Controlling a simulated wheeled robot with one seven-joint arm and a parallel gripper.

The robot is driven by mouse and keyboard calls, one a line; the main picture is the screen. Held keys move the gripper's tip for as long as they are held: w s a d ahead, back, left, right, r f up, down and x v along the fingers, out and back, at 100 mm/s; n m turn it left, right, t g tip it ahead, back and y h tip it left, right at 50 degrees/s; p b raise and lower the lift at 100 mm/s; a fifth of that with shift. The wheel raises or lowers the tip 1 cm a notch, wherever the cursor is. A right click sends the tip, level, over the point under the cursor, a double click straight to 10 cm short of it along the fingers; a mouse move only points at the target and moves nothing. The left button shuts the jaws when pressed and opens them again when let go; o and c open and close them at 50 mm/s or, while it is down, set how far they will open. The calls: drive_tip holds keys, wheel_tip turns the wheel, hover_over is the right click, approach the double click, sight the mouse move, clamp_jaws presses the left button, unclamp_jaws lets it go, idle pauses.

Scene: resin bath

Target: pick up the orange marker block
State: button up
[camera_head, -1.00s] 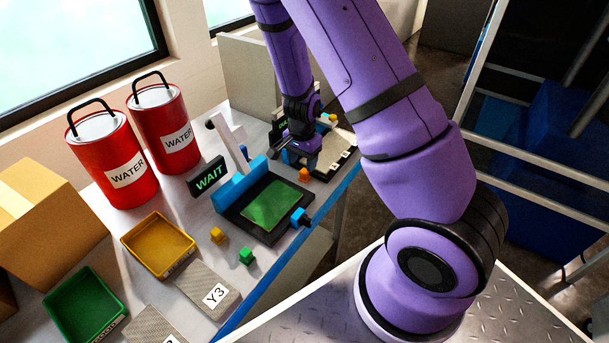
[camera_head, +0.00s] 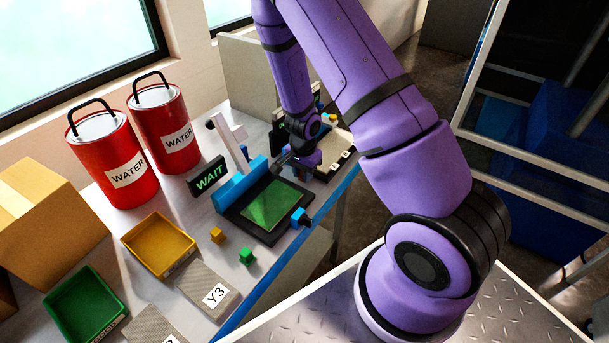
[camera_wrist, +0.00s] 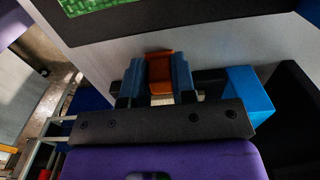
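The orange marker block (camera_wrist: 160,66) shows in the wrist view between the two blue fingers of my gripper (camera_wrist: 159,80), one finger on each side. Little or no gap shows between block and fingers, and I cannot tell if they press on it. In the head view my gripper (camera_head: 299,163) is low over the bench, just behind the dark tray with the green panel. The block is hidden there behind the gripper.
A dark-framed green panel (camera_head: 267,203) with a blue block (camera_head: 299,217) at its corner lies close by. Yellow (camera_head: 216,235) and green (camera_head: 247,256) blocks are nearer. Two red WATER cans (camera_head: 115,160) stand left. The bench's blue edge (camera_head: 344,185) is close at right.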

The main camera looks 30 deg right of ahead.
drive_tip(key=shift+c, duration=0.6)
